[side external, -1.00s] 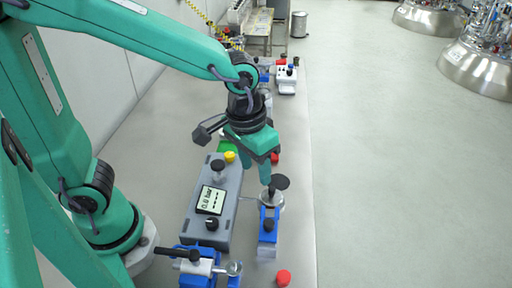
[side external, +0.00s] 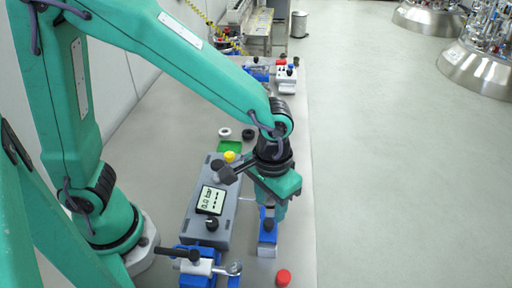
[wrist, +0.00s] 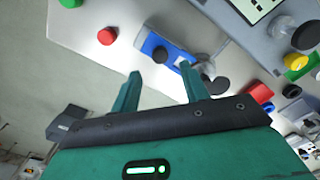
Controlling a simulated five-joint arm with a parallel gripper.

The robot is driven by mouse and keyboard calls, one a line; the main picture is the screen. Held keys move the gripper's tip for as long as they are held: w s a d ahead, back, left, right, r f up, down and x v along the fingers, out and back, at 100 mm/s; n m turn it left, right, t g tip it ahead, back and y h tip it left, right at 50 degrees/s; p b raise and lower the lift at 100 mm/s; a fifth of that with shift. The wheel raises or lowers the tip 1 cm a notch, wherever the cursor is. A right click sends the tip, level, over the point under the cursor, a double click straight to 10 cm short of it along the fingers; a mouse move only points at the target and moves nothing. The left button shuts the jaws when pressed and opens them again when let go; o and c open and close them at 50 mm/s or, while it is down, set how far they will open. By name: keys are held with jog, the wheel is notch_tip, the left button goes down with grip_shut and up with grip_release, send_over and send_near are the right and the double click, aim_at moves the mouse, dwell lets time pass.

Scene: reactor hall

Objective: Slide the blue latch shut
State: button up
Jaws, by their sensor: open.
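The blue latch (side external: 267,240) is a blue block with a grey strip along it, at the right side of the bench in the side view. It also shows in the wrist view (wrist: 150,45), with a small dark knob (wrist: 160,54) on it. My gripper (wrist: 160,72) is open and empty, its two green fingers apart and pointing toward the latch. In the side view my gripper (side external: 272,208) is over the far end of the latch and hides that part. I cannot tell whether a finger touches the latch.
A grey panel box (side external: 229,226) with a display stands left of the latch. A red button (side external: 283,277) is on the bench near its front right. Another blue fixture (side external: 195,281) with a black handle sits front left. The bench edge is close on the right.

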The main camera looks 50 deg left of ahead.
aim_at(269, 222)
jog(key=shift+f, duration=2.8)
grip_shut()
